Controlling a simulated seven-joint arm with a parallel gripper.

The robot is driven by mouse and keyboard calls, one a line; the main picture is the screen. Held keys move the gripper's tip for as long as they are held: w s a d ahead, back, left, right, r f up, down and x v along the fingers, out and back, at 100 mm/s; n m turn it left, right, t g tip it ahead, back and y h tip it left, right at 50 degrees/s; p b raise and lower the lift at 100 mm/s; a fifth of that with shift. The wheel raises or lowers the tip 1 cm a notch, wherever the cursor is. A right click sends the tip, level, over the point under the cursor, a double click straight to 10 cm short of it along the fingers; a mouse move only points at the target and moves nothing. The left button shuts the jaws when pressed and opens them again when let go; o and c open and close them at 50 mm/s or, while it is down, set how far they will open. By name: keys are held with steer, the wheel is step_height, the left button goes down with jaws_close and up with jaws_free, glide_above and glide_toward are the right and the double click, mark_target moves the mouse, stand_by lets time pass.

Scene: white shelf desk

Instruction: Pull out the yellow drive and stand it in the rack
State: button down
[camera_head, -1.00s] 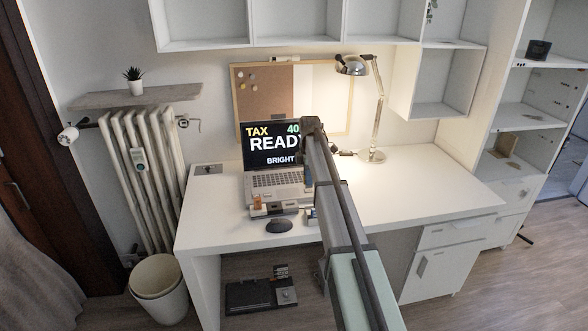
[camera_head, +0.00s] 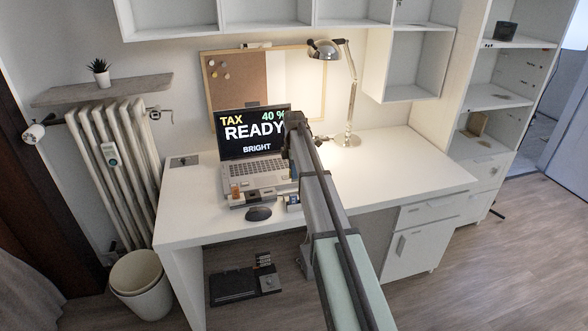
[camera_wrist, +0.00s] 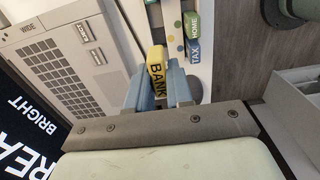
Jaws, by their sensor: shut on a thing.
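The yellow drive (camera_wrist: 157,68), marked BANK, is between the two blue fingers of my gripper (camera_wrist: 158,83) in the wrist view. The gripper is shut on it. A blue drive marked TAX (camera_wrist: 194,52) and a green one marked HOME (camera_wrist: 193,24) sit side by side just beyond it, by a pale strip. I cannot tell whether the yellow drive's far end is still in a slot. The laptop (camera_wrist: 70,50) lies close on the left in the wrist view. In the head view my arm hides the drive, and I cannot make out the rack for certain.
The laptop (camera_head: 252,170) stands open on the white desk (camera_head: 400,170), its screen reading TAX, READY, BRIGHT. A grey bar (camera_head: 262,194) and a dark mouse (camera_head: 258,214) lie in front of it. A lamp (camera_head: 350,100) stands behind. The desk's right side is clear.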

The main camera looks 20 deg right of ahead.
steer(key=shift+f, duration=2.4)
steer(key=shift+f, duration=1.8)
steer(key=c, duration=0.9)
jaws_free()
steer(key=shift+c, duration=0.2)
step_height(320, 180, up, 14)
steer(key=shift+f, duration=0.1)
